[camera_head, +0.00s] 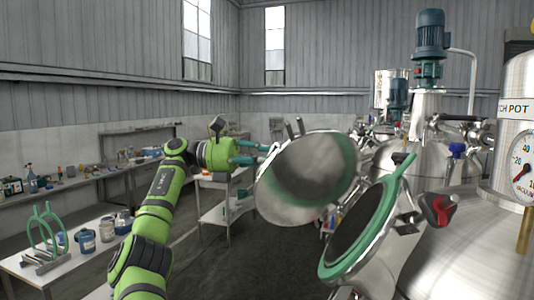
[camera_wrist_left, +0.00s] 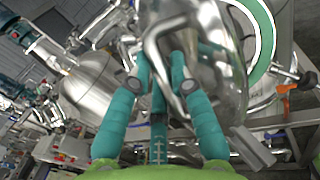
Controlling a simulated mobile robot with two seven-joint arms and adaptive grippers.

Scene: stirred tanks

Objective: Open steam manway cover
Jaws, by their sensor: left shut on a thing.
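The steel manway cover (camera_head: 305,180) stands tilted up, swung clear of the manway opening (camera_head: 362,228) and to its left. The opening is dark inside and ringed by a green gasket; part of this ring (camera_wrist_left: 264,35) shows in the left wrist view. My left gripper (camera_head: 258,154) is at the cover's far left side. In the left wrist view its teal fingers (camera_wrist_left: 161,78) are closed around the bent metal handle (camera_wrist_left: 152,48) of the cover. The exact contact is partly hidden. My right gripper is not in view.
A red clamp knob (camera_head: 440,208) sits on the right of the manway rim. A pressure gauge (camera_head: 523,178) and a blue motor (camera_head: 430,38) stand at right. A white table (camera_head: 75,270) and a shelf cart (camera_head: 214,214) are at left; dark floor is open between.

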